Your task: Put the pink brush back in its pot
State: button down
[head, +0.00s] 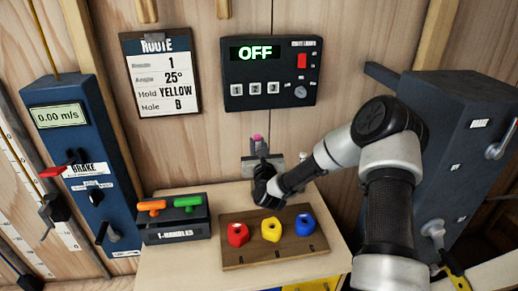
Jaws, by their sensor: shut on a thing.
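The pink brush (257,138) shows only as a small pink tip above and behind my wrist, at the back of the wooden table. My gripper (260,156) is small here and partly covered by my own wrist. It is shut on the pink brush, which looks roughly upright. The lower part of the brush is hidden. I cannot make out the pot; a grey object (277,160) stands behind my gripper, partly covered.
In front of my wrist, a wooden board (233,257) holds red, yellow and blue holds. A dark box (177,234) with orange and green T-handles stands left. A control panel (270,73) reading OFF hangs above. A blue cabinet (458,125) stands right.

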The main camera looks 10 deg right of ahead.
notch_tip(320, 180, down, 6)
jog(key=shift+f+b, duration=0.15)
jog(key=shift+b, duration=1)
jog(key=shift+f+b, duration=1.35)
jog(key=shift+f, duration=0.05)
jog(key=c, duration=1.5)
grip_release()
jog(key=shift+s, duration=0.15)
